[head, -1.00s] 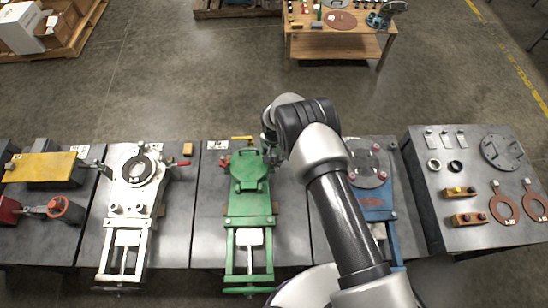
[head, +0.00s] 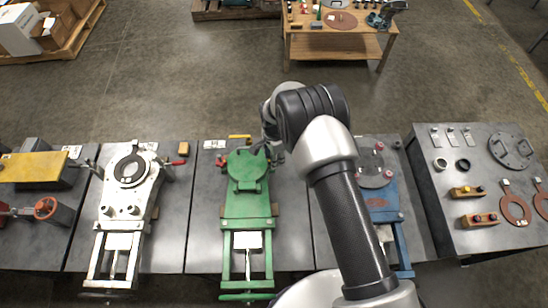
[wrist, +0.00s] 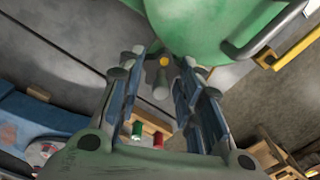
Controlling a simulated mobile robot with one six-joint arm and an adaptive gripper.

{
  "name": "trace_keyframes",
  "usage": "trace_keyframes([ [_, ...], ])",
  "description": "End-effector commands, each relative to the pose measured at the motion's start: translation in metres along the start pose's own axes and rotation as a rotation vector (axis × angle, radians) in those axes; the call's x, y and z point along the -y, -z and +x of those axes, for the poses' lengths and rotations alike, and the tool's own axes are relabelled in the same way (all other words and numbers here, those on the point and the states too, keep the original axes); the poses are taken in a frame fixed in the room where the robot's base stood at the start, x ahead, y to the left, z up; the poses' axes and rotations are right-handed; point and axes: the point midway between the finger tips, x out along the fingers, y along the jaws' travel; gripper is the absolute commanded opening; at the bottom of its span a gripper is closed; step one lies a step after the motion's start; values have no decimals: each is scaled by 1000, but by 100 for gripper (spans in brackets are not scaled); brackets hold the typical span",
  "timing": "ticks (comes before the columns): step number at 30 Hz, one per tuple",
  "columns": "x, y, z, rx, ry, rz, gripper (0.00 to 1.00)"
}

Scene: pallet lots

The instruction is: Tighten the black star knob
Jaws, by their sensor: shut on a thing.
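The green fixture (head: 245,203) stands on the middle bench, with a round green lid at its far end. My gripper is at the right side of that lid, mostly hidden behind my arm in the head view. In the wrist view my gripper (wrist: 166,60) has its two fingertips close together beside the green body (wrist: 200,25). It is shut on a small part there. The black star knob's shape cannot be made out; the fingers and arm hide it. A grey-green post (wrist: 160,86) and a small yellow disc (wrist: 163,61) show between the fingers.
A white fixture (head: 115,212) stands left of the green one and a blue fixture (head: 383,205) right, partly behind my arm. The right-hand bench (head: 440,210) holds loose parts.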

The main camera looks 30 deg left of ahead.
Motion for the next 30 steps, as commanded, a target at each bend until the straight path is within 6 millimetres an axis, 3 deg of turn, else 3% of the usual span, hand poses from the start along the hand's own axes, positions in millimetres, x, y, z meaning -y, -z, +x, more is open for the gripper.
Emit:
trace_keyframes([
  [14, 0, 0, 0, 0, -1, 20, 9],
  [15, 0, 0, 0, 0, -1, 20, 33],
  [24, 0, 0, 0, 0, -1, 19, 53],
  [30, 0, 0, 0, 0, 0, 19, 53],
])
